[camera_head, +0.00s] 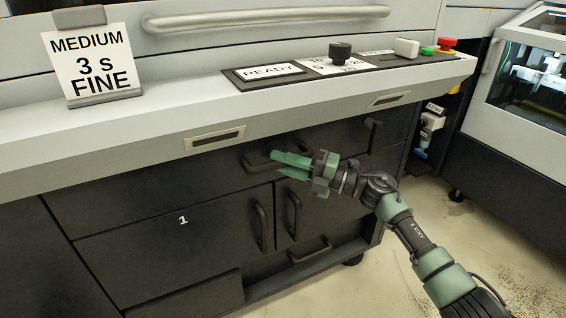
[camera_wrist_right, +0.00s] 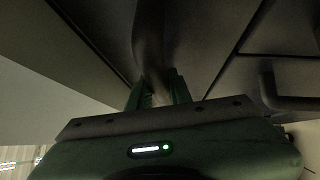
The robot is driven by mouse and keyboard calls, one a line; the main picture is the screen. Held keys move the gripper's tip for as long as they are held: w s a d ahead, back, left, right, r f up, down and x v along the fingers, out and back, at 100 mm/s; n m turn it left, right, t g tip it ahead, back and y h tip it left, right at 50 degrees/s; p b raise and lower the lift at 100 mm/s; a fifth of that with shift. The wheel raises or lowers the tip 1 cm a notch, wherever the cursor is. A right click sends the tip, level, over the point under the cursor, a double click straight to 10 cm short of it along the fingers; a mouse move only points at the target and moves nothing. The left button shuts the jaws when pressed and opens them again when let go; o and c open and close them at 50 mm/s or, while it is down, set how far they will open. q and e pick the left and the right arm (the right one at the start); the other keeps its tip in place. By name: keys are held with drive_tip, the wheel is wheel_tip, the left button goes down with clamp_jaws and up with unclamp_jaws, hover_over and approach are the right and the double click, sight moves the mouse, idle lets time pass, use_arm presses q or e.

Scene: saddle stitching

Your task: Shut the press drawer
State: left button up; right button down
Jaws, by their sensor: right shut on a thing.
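The dark press front (camera_head: 130,205) lies below a light grey ledge. A dark drawer front with a bar handle (camera_head: 256,164) sits just under the ledge. My right gripper (camera_head: 283,163) reaches in from the right and is at this handle, its green fingers shut on it. In the right wrist view the handle (camera_wrist_right: 149,45) runs between the two fingers (camera_wrist_right: 158,91). How far the drawer stands out is hard to tell in the dark. My left gripper is not in view.
A door marked 1 (camera_head: 183,221) and more handles (camera_head: 260,228) are below. The ledge (camera_head: 120,135) overhangs the drawer and carries a sign (camera_head: 93,62) and a control panel (camera_head: 270,72). Another machine (camera_head: 515,150) stands at right, with open floor (camera_head: 425,215) between.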

drive_tip(key=c, duration=1.3)
unclamp_jaws()
drive_tip(key=shift+w+r, duration=0.15)
drive_tip(key=shift+w, duration=0.05)
drive_tip(key=shift+c, duration=0.2)
drive_tip(key=shift+o, duration=0.2)
drive_tip(key=shift+w, duration=0.1)
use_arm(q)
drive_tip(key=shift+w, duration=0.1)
use_arm(e)
drive_tip(key=shift+s+d+f, duration=0.2)
drive_tip(key=shift+d, duration=0.1)
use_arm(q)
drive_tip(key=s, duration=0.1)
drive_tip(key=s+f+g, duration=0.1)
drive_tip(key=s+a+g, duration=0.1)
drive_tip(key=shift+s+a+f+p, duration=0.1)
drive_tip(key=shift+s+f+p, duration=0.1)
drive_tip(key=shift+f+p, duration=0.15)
use_arm(e)
drive_tip(key=r+v, duration=0.1)
drive_tip(key=v, duration=0.6)
drive_tip(key=shift+f, duration=0.5)
